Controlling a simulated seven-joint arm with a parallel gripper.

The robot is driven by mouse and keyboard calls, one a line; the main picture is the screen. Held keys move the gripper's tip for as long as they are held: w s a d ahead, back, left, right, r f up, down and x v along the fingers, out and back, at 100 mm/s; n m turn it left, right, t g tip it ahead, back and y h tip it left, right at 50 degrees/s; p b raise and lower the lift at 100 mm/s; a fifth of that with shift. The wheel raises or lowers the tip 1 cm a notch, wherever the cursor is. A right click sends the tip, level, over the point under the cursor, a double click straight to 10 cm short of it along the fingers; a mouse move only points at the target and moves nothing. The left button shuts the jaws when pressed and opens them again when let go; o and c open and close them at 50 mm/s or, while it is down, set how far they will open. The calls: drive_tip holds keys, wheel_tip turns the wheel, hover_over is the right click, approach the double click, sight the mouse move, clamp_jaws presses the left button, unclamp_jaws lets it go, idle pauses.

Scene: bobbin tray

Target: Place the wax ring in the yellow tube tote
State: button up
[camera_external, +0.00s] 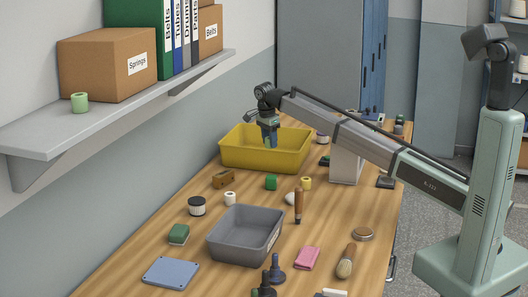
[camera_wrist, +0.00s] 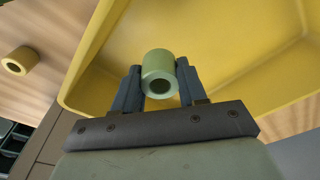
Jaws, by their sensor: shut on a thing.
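The wax ring looks to be the pale green ring (camera_wrist: 158,66), a short cylinder with a hole, held between my two dark fingers in the wrist view. My gripper (camera_external: 270,143) is shut on it and points down over the inside of the yellow tube tote (camera_external: 255,163) in the external view. The ring itself is hard to make out there. In the wrist view the yellow tote (camera_wrist: 235,45) fills the background behind the ring. I cannot tell how far the ring is above the tote's floor. The tote looks empty.
A similar green ring (camera_external: 80,103) stands on the wall shelf (camera_external: 120,120). A grey bin (camera_external: 240,252) sits nearer on the bench.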

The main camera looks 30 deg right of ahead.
sight(267, 139)
drive_tip(key=shift+f, duration=3.55)
drive_tip(key=shift+f, duration=0.15)
drive_tip(key=o, duration=1)
drive_tip(key=r, duration=0.4)
drive_tip(key=a+r, duration=0.1)
drive_tip(key=r, duration=0.7)
drive_tip(key=shift+s+a+r, duration=0.1)
drive_tip(key=shift+a+r, duration=0.05)
drive_tip(key=shift+a, duration=0.1)
